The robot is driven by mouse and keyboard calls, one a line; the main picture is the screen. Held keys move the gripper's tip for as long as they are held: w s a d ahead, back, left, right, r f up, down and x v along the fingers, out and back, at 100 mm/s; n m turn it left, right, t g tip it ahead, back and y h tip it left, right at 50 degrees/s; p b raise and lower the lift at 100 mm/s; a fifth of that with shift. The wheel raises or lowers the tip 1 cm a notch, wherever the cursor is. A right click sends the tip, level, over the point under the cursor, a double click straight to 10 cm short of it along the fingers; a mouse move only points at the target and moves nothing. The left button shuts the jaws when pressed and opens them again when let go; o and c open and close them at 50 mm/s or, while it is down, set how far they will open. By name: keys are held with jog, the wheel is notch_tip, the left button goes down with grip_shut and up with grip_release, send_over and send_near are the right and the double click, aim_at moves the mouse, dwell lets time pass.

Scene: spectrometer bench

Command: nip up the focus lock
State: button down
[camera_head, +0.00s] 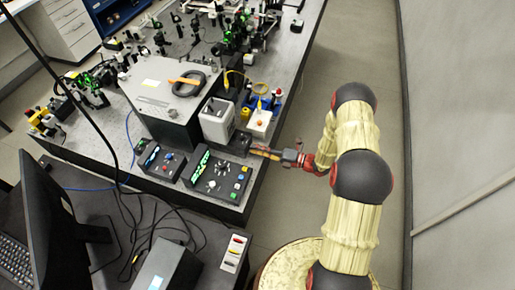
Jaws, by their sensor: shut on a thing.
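My gripper (257,150) reaches in from the right over the bench's right edge, its fingers pointing left. It is shut at the right side of a small dark box (238,143). What it grips there, most likely the focus lock, is too small and too covered by the fingers to make out. I cannot tell how far the lock is turned.
A control box with colored buttons (220,174) lies just in front-left of my gripper. Behind it stand a white box (217,121) and a white block with an orange knob (260,122). A large grey housing (160,107) is further left. The floor (345,45) to the right is clear.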

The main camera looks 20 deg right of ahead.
jog(key=c, duration=2.1)
grip_release()
jog(key=shift+d, duration=0.1)
jog(key=shift+o, duration=1.4)
jog(key=shift+f, duration=0.1)
